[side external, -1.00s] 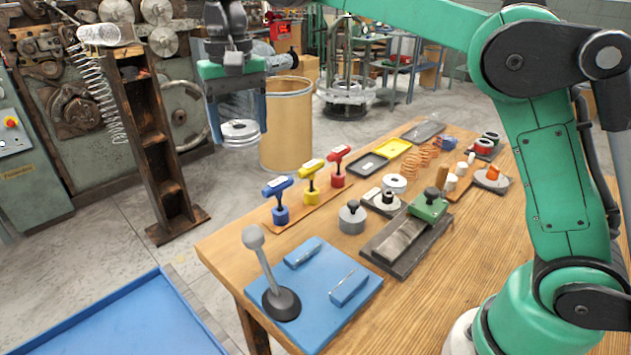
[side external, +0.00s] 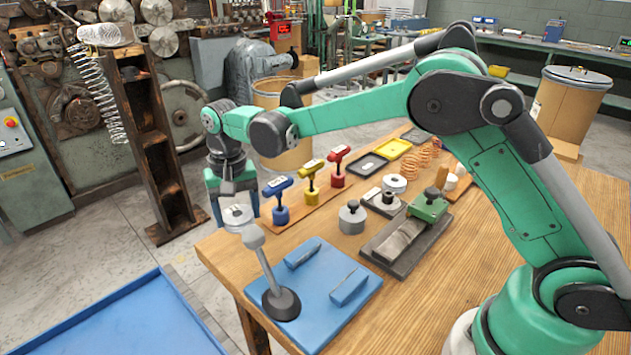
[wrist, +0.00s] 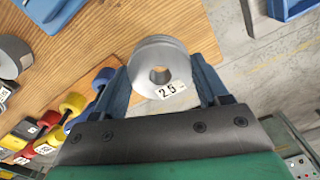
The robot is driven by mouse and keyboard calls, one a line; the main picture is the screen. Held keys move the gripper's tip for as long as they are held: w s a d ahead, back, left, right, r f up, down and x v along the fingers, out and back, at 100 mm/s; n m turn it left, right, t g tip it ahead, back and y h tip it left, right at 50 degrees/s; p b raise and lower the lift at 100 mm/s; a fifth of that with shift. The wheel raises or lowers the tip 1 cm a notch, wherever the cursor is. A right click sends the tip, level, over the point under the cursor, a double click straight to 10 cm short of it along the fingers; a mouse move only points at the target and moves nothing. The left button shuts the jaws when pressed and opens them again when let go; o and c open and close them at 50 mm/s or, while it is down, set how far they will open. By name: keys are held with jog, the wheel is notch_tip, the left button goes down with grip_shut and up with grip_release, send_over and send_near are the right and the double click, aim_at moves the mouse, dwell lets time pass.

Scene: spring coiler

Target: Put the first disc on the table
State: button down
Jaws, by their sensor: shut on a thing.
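A grey metal disc (side external: 237,216) with a centre hole is held in my gripper (side external: 238,208).
A blue board (side external: 318,272) with a grey-knobbed lever (side external: 265,270) stands close in front of the disc. Blue, yellow and red handled tools (side external: 310,180) stand just right of my gripper. A grey knobbed weight (side external: 352,217) is farther right. Bare wood shows between them.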

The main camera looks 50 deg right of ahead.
aim_at(244, 247)
jog(key=shift+f, duration=2.7)
jog(key=shift+f, duration=0.15)
grip_release()
